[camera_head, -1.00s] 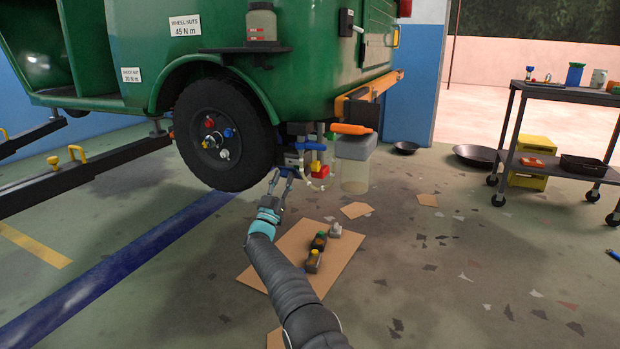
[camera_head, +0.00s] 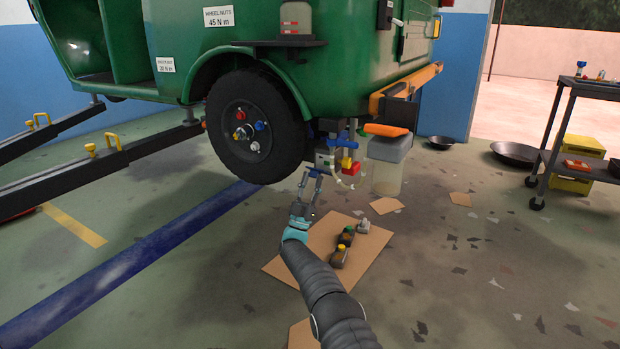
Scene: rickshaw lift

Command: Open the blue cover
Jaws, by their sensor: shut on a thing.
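A small blue cover (camera_head: 325,171) shows under the green vehicle's rear, just right of the rear wheel, at the foot of a grey block with blue, yellow and red parts. My gripper (camera_head: 312,175) reaches up from below, with its fingertips at this blue cover. It is shut on the cover. The fingers hide part of it, and it is too small to tell how far it is tilted. A larger blue bar (camera_head: 340,142) sits higher on the same assembly.
The black wheel (camera_head: 255,126) hangs close to the left of my gripper. A lift arm (camera_head: 150,148) reaches in from the left. A cart (camera_head: 575,155) stands far right.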

